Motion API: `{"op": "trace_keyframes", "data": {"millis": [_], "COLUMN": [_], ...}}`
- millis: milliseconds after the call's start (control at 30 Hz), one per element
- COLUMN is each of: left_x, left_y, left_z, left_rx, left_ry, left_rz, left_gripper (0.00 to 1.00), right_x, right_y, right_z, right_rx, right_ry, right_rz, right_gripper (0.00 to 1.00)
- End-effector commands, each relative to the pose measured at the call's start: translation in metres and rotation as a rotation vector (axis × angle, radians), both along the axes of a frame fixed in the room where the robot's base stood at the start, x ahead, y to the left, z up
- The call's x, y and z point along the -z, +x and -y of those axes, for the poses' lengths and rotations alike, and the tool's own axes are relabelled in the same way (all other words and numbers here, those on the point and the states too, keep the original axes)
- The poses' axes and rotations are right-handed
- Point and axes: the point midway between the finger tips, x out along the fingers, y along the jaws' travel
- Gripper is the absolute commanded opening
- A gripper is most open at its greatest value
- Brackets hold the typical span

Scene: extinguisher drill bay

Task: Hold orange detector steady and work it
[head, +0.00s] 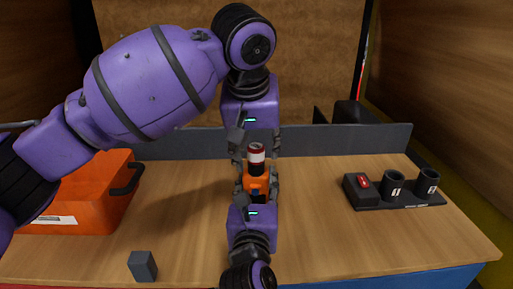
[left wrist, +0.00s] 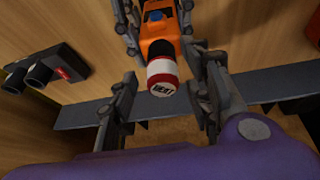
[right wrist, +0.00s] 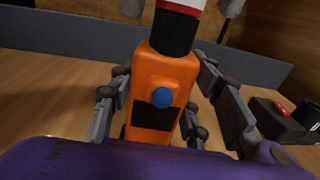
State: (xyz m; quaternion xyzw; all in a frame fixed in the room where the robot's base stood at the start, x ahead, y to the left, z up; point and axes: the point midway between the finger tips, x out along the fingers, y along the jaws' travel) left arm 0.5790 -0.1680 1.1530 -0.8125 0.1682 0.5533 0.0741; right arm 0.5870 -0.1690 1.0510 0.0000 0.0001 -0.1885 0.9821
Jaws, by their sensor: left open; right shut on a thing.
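The orange detector (head: 257,184) stands upright at the middle of the bench, with a black neck and a red-and-white cap (head: 256,153). My right gripper (head: 257,180) is shut on its orange body from the near side. The right wrist view shows the detector's front (right wrist: 172,72), with a blue button (right wrist: 162,97) and a dark panel. My left gripper (head: 256,146) is open above, its fingers on either side of the cap. The left wrist view shows the cap (left wrist: 161,72) with dark lettering on its end, between the open fingers; I cannot tell whether they touch it.
An orange bin (head: 85,195) with a black handle stands at the left. A small dark grey block (head: 143,266) lies near the front edge. At the right, a black base carries a red switch (head: 363,181) and two dark cups (head: 393,184). A low grey wall (head: 345,139) runs behind.

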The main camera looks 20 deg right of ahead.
Motion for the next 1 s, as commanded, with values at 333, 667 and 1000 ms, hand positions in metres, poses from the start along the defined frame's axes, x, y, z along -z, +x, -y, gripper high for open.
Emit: {"op": "trace_keyframes", "data": {"millis": [333,667,1000], "left_x": [-0.044,-0.1,-0.111], "left_y": [-0.015,-0.035,-0.04], "left_z": [-0.008,-0.02,-0.023], "left_rx": [0.0,0.001,0.0], "left_ry": [-0.002,0.0,0.0], "left_rz": [0.003,0.002,0.0], "left_gripper": [0.45,0.45,0.45], "right_x": [-0.001,-0.001,-0.001], "right_y": [0.0,0.0,0.0], "right_z": [0.0,0.0,0.0], "right_rx": [0.0,0.0,0.0], "right_ry": [0.0,0.0,0.0], "right_rz": [0.001,0.001,0.001], "right_gripper": [0.02,0.02,0.02]}}
